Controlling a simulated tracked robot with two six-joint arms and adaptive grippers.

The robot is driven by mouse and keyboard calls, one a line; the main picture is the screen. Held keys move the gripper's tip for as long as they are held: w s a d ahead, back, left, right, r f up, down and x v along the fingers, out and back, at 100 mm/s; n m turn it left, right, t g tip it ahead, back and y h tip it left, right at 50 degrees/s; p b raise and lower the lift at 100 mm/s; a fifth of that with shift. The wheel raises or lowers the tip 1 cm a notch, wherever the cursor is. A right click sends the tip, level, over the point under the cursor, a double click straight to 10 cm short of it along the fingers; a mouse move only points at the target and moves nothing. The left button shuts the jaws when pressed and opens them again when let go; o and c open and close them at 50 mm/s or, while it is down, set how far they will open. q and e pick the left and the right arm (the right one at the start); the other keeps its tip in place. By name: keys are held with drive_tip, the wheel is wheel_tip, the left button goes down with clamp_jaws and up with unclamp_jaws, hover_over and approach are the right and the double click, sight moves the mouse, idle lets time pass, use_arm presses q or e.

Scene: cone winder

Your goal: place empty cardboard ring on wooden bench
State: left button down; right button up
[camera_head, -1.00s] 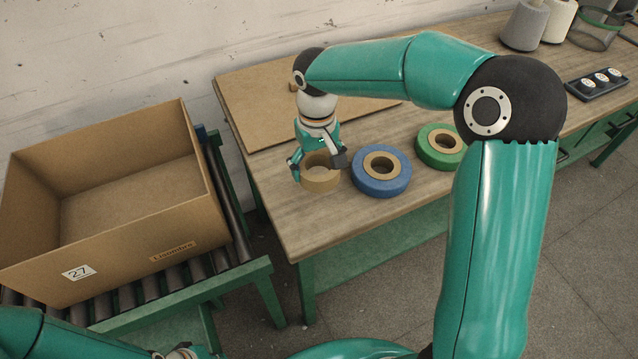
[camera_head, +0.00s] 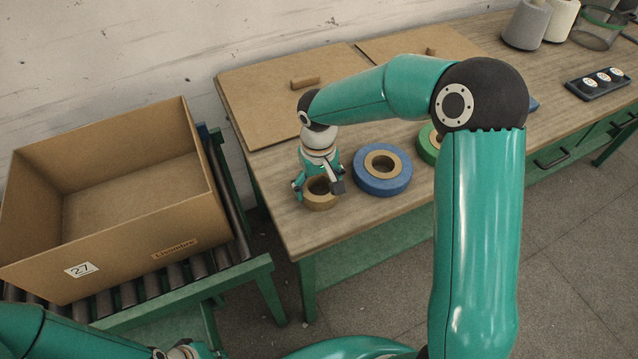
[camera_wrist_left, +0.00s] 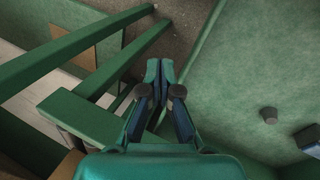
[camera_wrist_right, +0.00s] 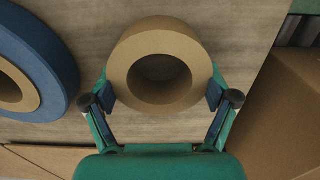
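The empty cardboard ring (camera_head: 320,202) is a plain brown ring at the near left part of the wooden bench (camera_head: 270,190). My right gripper (camera_head: 319,188) points down with its fingers on opposite outer sides of the ring. In the right wrist view the ring (camera_wrist_right: 125,65) sits between the blue finger pads, which appear to touch it. The ring is flat, at or just above the bench top; I cannot tell whether it touches. My left gripper (camera_wrist_left: 160,72) is shut and empty, near green frame bars, away from the bench.
A blue tape ring (camera_head: 365,181) lies right of the cardboard ring, with a green ring (camera_head: 427,145) beyond, partly behind my arm. An open carton (camera_head: 120,255) stands on rollers at left. Yarn cones (camera_head: 527,25) stand far right.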

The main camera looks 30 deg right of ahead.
drive_tip(key=shift+o, duration=1.2)
wheel_tip(320, 180, up, 12)
